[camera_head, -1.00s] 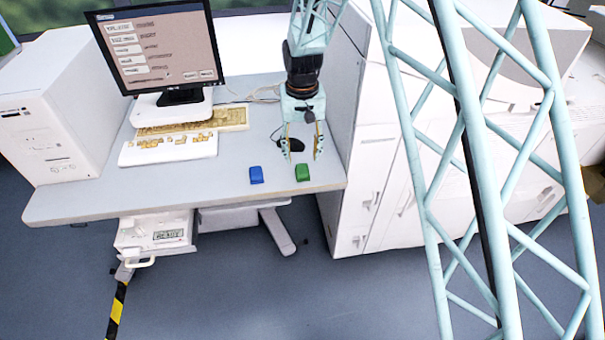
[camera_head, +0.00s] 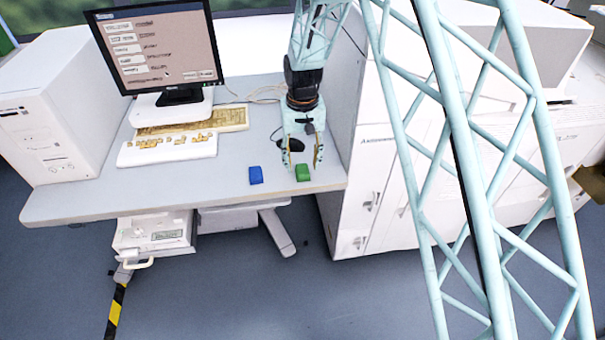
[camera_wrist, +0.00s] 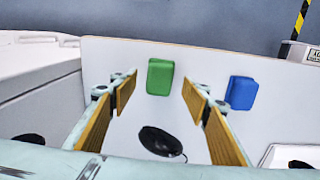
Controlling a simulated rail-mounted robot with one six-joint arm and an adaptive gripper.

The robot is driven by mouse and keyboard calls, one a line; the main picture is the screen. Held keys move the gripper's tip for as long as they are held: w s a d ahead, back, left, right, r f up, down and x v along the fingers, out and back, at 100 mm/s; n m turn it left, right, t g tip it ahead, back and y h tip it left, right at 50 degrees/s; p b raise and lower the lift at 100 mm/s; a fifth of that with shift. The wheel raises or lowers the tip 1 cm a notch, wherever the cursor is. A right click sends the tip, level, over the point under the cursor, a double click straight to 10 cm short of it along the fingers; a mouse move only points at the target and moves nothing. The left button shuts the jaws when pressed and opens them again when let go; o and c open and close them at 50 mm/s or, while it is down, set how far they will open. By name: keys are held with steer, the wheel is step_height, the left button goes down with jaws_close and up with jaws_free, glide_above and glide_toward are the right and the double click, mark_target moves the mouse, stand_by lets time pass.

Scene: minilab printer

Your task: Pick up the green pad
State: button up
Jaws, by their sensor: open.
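The green pad (camera_head: 302,173) lies on the desk near its front right edge. In the wrist view the green pad (camera_wrist: 160,77) shows ahead of my fingertips, in line with the gap between them. My gripper (camera_head: 303,165) is open and empty, pointing down over the desk just behind the pad. In the wrist view my open gripper (camera_wrist: 158,88) shows its two fingers with tan inner faces apart. I cannot tell how high the fingertips are above the desk.
A blue pad (camera_head: 256,175) lies left of the green pad. A dark mouse (camera_wrist: 160,141) is on the desk beneath my gripper. A keyboard (camera_head: 168,150) and monitor (camera_head: 160,50) stand to the left. A large white printer (camera_head: 385,190) stands close on the right.

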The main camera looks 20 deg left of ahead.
mark_target(303, 169)
steer(key=shift+f+b, duration=0.3)
steer(key=shift+f, duration=1.2)
steer(key=c, duration=0.9)
steer(key=shift+r, duration=0.2)
steer(key=shift+r+p, duration=0.6)
steer(key=shift+r, duration=0.9)
steer(key=shift+s+d+r, duration=0.1)
steer(key=shift+s+r, duration=0.05)
steer(key=s+d, duration=0.2)
steer(key=s, duration=0.2)
steer(key=s+d+r+p, duration=0.1)
steer(key=s+d, duration=0.1)
steer(key=s, duration=0.3)
steer(key=s+d+p, duration=0.1)
steer(key=s+d, duration=0.2)
steer(key=s, duration=0.2)
steer(key=shift+d+r, duration=0.1)
steer(key=shift+r, duration=0.05)
